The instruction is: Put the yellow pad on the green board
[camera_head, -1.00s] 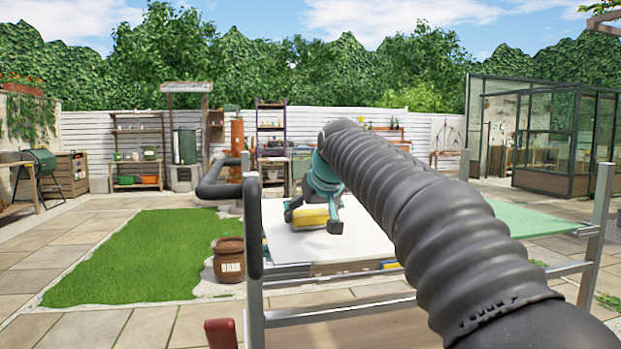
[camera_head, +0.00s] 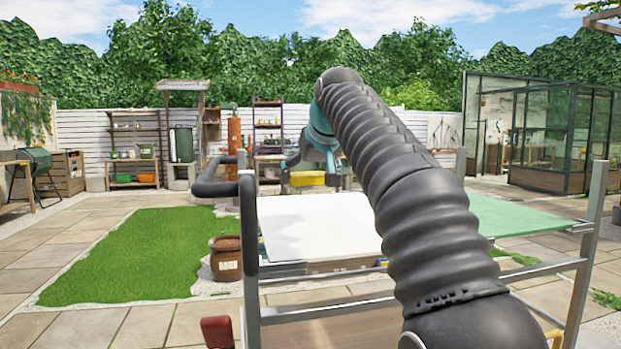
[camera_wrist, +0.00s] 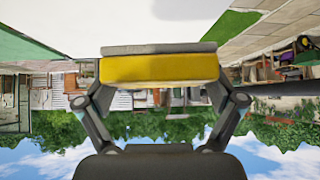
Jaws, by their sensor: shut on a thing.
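The yellow pad (camera_head: 307,179) is held in my gripper (camera_head: 312,180), raised above the white tabletop. In the wrist view the pad (camera_wrist: 160,68) is a yellow block with a grey layer along one face, and the fingers of my gripper (camera_wrist: 160,95) close on it from both sides. The green board (camera_head: 520,216) lies flat to the right of the white surface, partly hidden behind my arm. A green strip also shows at the top left of the wrist view (camera_wrist: 25,45).
The white tabletop (camera_head: 315,230) looks bare. Grey metal rails (camera_head: 590,250) stand at the near right. A brown pot (camera_head: 226,258) stands on the ground to the left, beside the lawn (camera_head: 130,255). Shelves and a greenhouse (camera_head: 545,130) are far behind.

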